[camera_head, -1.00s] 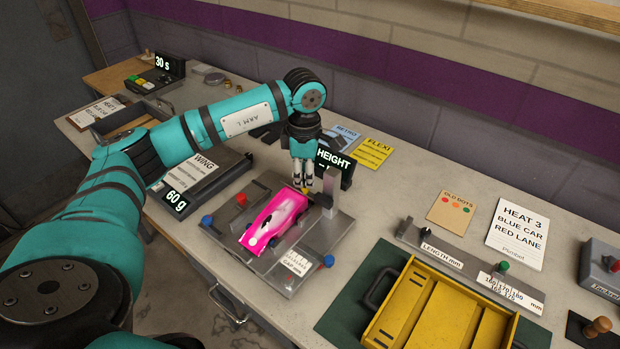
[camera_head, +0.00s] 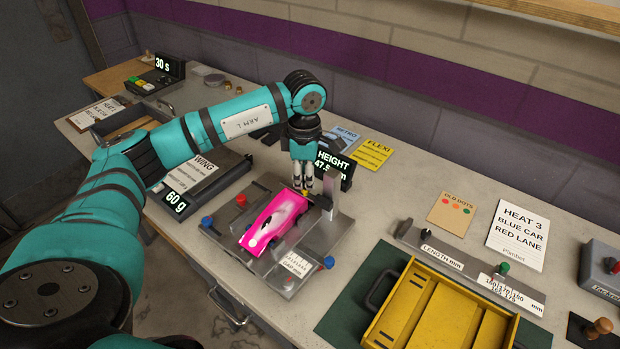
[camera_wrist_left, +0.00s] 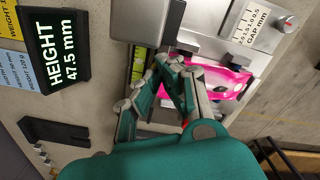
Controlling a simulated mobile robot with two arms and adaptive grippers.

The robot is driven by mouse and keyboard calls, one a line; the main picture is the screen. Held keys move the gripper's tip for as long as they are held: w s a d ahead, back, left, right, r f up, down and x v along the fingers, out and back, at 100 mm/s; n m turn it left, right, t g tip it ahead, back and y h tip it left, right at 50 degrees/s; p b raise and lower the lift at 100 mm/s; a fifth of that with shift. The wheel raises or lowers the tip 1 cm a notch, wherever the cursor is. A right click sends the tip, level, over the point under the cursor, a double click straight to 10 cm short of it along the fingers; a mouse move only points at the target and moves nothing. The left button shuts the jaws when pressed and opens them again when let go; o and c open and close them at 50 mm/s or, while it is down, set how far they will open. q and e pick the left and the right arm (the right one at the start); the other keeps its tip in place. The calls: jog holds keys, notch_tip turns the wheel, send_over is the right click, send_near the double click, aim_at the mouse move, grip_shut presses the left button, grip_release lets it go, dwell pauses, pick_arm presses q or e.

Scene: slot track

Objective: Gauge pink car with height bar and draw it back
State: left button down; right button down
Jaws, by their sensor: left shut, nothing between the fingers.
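The pink car (camera_head: 271,222) sits on the grey metal gauge plate (camera_head: 321,262), its nose toward the front left. It also shows in the left wrist view (camera_wrist_left: 233,82), partly behind my fingers. My left gripper (camera_head: 303,190) is shut and empty, pointing down at the car's rear end beside the upright post (camera_head: 331,185) of the height gauge. The height display (camera_head: 333,166) is lit behind the gripper; in the left wrist view the display (camera_wrist_left: 62,55) reads 47.5 mm. The gripper hides the height bar, and I cannot tell whether its fingertips touch it. My right gripper is not in view.
A 60 g scale (camera_head: 176,203) stands left of the gauge. The length gauge (camera_head: 470,262) and a yellow case (camera_head: 415,310) lie to the right. Bare bench lies between the plate and the cards.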

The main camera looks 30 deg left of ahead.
pick_arm(q)
notch_tip(320, 180, up, 8)
jog(key=p, duration=0.5)
dwell(1.5)
